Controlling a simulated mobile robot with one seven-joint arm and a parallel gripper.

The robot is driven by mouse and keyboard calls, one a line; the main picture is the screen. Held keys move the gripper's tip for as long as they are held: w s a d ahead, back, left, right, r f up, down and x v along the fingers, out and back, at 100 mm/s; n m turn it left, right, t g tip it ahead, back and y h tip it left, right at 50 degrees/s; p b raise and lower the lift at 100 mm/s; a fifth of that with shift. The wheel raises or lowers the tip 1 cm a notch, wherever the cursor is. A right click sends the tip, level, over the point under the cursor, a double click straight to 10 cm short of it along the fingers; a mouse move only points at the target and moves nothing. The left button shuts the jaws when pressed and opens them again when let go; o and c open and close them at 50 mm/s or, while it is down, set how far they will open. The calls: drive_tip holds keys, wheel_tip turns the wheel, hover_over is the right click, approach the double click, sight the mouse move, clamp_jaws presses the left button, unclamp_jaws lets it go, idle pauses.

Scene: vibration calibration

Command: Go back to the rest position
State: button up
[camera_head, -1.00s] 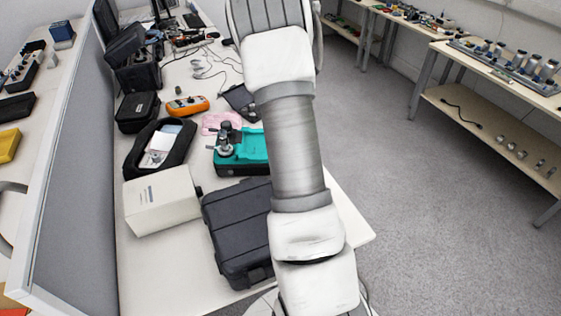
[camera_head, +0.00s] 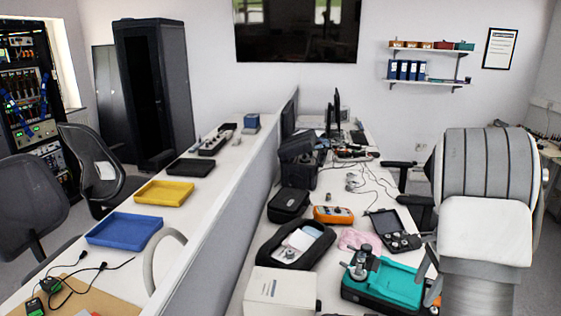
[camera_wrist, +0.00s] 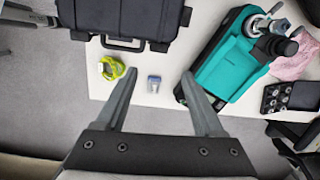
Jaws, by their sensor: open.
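My gripper (camera_wrist: 154,98) is open and empty in the wrist view, its two fingers spread above the table's edge. Between and beyond the fingers lie a small blue-grey piece (camera_wrist: 154,84) and a yellow-green ring-shaped item (camera_wrist: 112,68) on the white table. I cannot tell a touch on either; both look apart from the fingers. In the head view my arm stands at the right, and my gripper is out of the picture.
A teal device (camera_head: 385,283) stands on the white desk, also in the wrist view (camera_wrist: 232,60). A black case (camera_wrist: 125,18) lies beside it. A white box (camera_head: 280,290), an orange meter (camera_head: 333,214) and a black pouch (camera_head: 289,204) share the desk. A grey partition (camera_head: 235,230) runs along its left.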

drive_tip(key=s+a+r+n+t, duration=0.1)
drive_tip(key=s+a+r+n, duration=0.2)
drive_tip(key=a+r+n, duration=0.35)
drive_tip(key=s+a+r+n+t, duration=0.1)
drive_tip(key=s+a+r+n, duration=0.2)
drive_tip(key=a+r, duration=0.6)
drive_tip(key=s+a+r+n+t+h, duration=0.1)
drive_tip(key=s+a+r+n+t, duration=0.1)
drive_tip(key=s+a+n, duration=0.8)
drive_tip(key=s+t, duration=0.1)
drive_tip(key=s, duration=0.2)
drive_tip(key=shift+s+r, duration=0.2)
drive_tip(key=shift+r, duration=0.2)
drive_tip(key=shift+a, duration=0.1)
